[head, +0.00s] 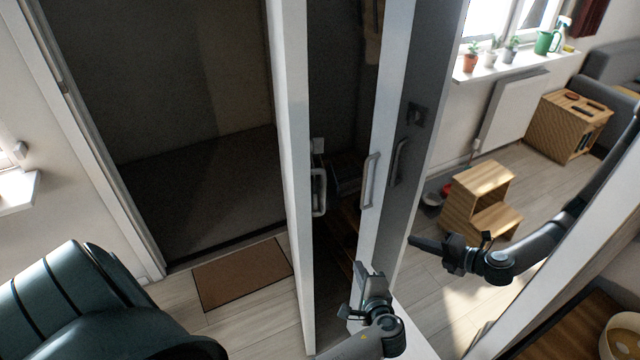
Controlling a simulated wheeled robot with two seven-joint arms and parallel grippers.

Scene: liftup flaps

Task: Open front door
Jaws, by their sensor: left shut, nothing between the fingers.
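A dark doorway (195,190) with a white frame stands at the left, behind a brown doormat. I cannot tell whether its dark surfaces are a door panel or a space beyond. A tall white panel (292,150) stands edge-on at its right, with a bar handle (319,192) beside it. A second upright panel (384,130) to the right bears a bar handle (369,181). My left gripper (371,272) is shut and empty, below that handle and apart from it in the picture. My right gripper (420,241) is farther right, seen side-on; its opening is unclear.
The doormat (242,273) lies on the pale floor. Between the panels is a dark cupboard-like interior. A wooden step stool (478,195) stands beyond my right gripper. A wooden cabinet (568,125) and radiator (514,108) are at the back right. Floor near the doormat is clear.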

